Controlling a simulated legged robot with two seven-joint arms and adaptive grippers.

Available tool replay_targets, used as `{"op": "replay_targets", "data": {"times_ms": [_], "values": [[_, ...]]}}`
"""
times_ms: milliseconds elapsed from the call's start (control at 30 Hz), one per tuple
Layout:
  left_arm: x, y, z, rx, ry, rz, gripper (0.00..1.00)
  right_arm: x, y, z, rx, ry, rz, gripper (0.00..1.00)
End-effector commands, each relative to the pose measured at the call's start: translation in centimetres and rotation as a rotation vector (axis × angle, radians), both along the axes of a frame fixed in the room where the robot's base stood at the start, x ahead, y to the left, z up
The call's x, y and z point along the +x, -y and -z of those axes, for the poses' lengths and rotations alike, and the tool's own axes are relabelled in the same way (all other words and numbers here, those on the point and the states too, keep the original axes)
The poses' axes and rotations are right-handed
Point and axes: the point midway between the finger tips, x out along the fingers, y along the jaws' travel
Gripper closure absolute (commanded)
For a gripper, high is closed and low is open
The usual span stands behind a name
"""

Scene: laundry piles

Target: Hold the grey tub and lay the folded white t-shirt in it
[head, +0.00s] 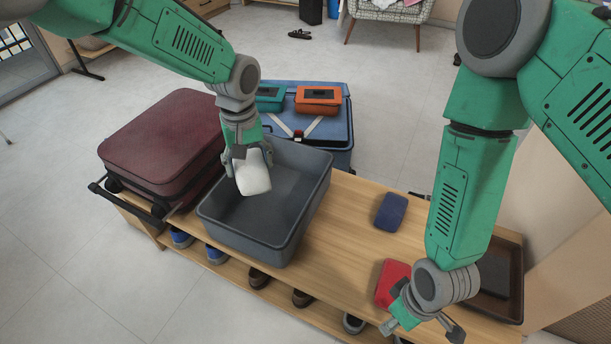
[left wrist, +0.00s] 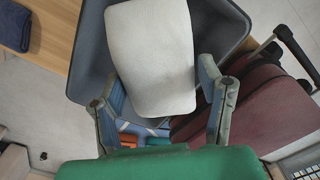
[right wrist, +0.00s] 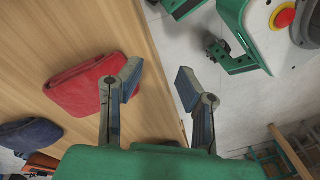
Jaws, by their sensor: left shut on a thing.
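The folded white t-shirt (head: 254,179) is a small pale bundle, also seen in the left wrist view (left wrist: 155,55). My left gripper (head: 249,160) points down over the grey tub (head: 272,239) and is shut on the shirt. The shirt is within the tub's outline, toward its far left side; I cannot tell how far above the tub floor it is. The tub stands upright on the wooden bench, its visible floor bare. My right gripper (head: 423,334) is open and empty by the bench's front edge, right of the tub and apart from it; it also shows in the right wrist view (right wrist: 155,80).
A maroon suitcase (head: 163,139) lies left of the tub. A blue suitcase (head: 330,129) behind it bears teal (head: 270,97) and orange (head: 318,98) pouches. Red (head: 392,280) and navy (head: 391,212) folded items and a brown tray (head: 511,255) are to the right. Shoes sit below the bench.

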Motion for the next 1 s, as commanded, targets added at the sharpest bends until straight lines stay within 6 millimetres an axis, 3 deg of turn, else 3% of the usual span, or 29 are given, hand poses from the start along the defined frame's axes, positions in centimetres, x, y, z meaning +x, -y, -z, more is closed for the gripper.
{"op": "replay_targets", "data": {"times_ms": [33,233,467,700,833,1000], "values": [[0.0,-0.1,0.0,-0.001,0.000,-0.001,0.77,2.0,-2.7,0.0,0.037,0.014,-0.128,0.69],[0.0,0.0,0.0,0.001,0.001,0.000,0.77,8.0,-12.7,-2.3,0.173,0.061,-0.705,0.69],[0.0,0.1,-0.1,0.001,0.001,0.001,0.77,12.9,-22.7,-8.5,0.300,0.164,-1.329,0.69],[0.0,0.1,0.0,0.001,0.001,0.001,0.77,23.6,-18.5,-9.8,0.121,0.215,-1.862,0.69],[0.0,0.1,-0.1,0.001,0.002,0.001,0.77,27.5,-15.8,-10.6,0.014,0.184,-2.015,0.69],[0.0,0.1,-0.1,0.001,0.002,0.001,0.77,29.9,-13.8,-11.2,-0.061,0.150,-2.101,0.69]]}}
